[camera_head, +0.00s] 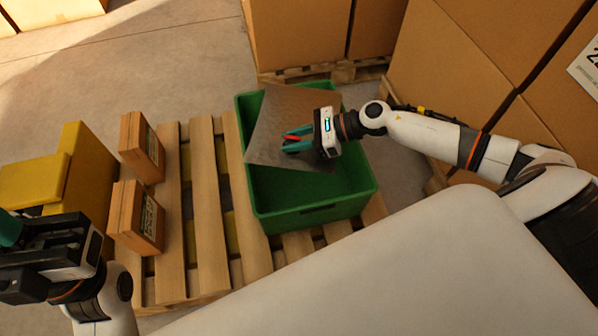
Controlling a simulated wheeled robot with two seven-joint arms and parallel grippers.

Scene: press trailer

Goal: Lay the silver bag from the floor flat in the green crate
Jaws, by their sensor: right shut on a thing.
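The silver bag (272,130) is a flat grey sheet, tilted over the back left part of the green crate (310,217). Its left edge reaches past the crate's left rim. My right gripper (288,142) is shut on the silver bag from the right, over the crate. The front part of the crate's inside looks empty. My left gripper (12,255) is at the lower left, partly cut off by the picture edge; its fingertips do not show clearly.
The crate stands on a wooden pallet (205,200). Two small brown boxes (142,147) (136,217) and yellow boxes (85,175) are to the left. Large cardboard boxes (300,35) stand behind and to the right (440,60). Grey floor (180,60) is free at the back left.

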